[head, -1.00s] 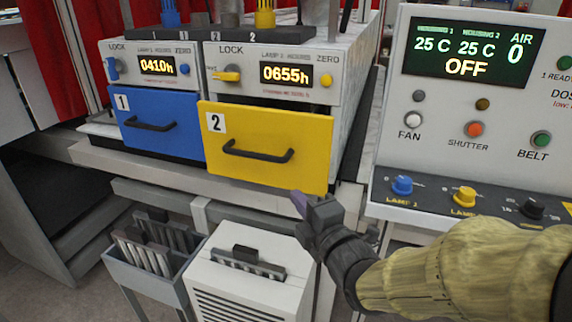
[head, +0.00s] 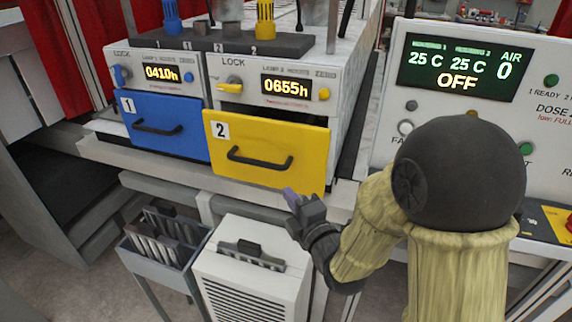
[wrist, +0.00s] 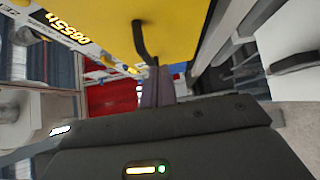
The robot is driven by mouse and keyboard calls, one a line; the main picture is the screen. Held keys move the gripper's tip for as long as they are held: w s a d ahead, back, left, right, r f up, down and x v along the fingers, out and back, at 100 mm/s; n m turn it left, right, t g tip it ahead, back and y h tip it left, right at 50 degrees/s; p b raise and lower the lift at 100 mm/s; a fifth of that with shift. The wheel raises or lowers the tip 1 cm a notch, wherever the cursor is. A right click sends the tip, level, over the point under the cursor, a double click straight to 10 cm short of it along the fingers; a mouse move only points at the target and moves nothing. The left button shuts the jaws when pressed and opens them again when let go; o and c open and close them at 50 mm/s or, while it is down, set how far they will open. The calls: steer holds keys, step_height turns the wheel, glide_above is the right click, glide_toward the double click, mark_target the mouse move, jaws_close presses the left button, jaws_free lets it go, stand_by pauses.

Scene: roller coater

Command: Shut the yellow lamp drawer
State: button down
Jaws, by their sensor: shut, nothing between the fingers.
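The yellow lamp drawer (head: 292,150), marked 2, stands out from its housing, with a dark gap above its front panel. Its black handle (head: 260,160) crosses the front. The blue drawer (head: 160,128) beside it, marked 1, sits further back. My gripper (head: 289,193) is shut and empty, by the lower edge of the yellow front, right of the handle's middle. In the wrist view the closed fingers (wrist: 156,88) point toward the yellow panel (wrist: 175,28) and its handle (wrist: 140,45). I cannot tell whether they touch it.
The control panel (head: 400,82) with its display stands at the right, partly hidden by my arm. A white vented box (head: 250,275) and a grey rack (head: 155,255) with dark-topped units stand below the drawers. A grey ledge (head: 195,180) runs under the housings.

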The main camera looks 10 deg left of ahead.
steer(key=p, duration=0.4)
steer(key=shift+w+a+r+p, duration=0.1)
steer(key=shift+w+a+p, duration=0.15)
steer(key=shift+p, duration=0.15)
steer(key=w+a+p, duration=0.3)
steer(key=w, duration=0.4)
steer(key=shift+w+f, duration=0.2)
steer(key=shift+w, duration=0.2)
steer(key=shift+d, duration=0.1)
